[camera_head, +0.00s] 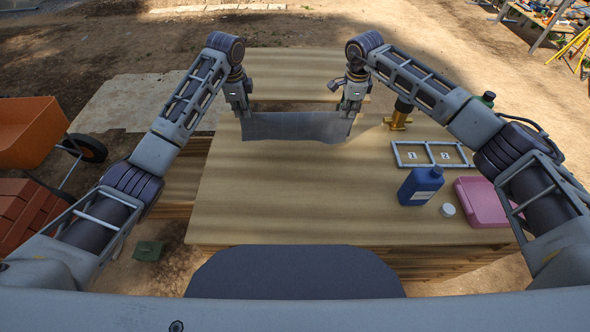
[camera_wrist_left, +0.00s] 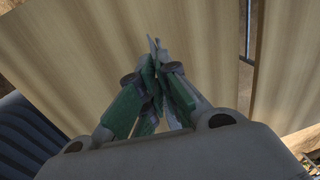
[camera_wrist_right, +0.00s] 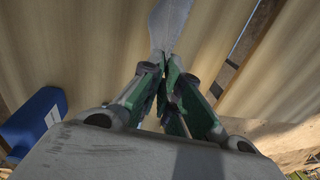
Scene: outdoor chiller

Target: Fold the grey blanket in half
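The grey blanket (camera_head: 296,127) hangs as a narrow strip between my two grippers, near the far edge of the wooden table. My left gripper (camera_head: 243,114) is shut on its left end, and my right gripper (camera_head: 349,112) is shut on its right end. In the right wrist view the blanket (camera_wrist_right: 170,25) runs up from the closed fingertips (camera_wrist_right: 165,68). In the left wrist view the fingers (camera_wrist_left: 155,60) are closed together, with a thin bit of grey at the tips. I cannot tell whether the blanket's lower edge touches the table.
On the table (camera_head: 290,200), right side, are a blue bottle (camera_head: 420,186), a white cap (camera_head: 447,210), a pink box (camera_head: 484,202), a numbered frame (camera_head: 432,153) and a yellow-based item (camera_head: 398,120). The table's middle and left are clear. An orange wheelbarrow (camera_head: 28,130) stands left.

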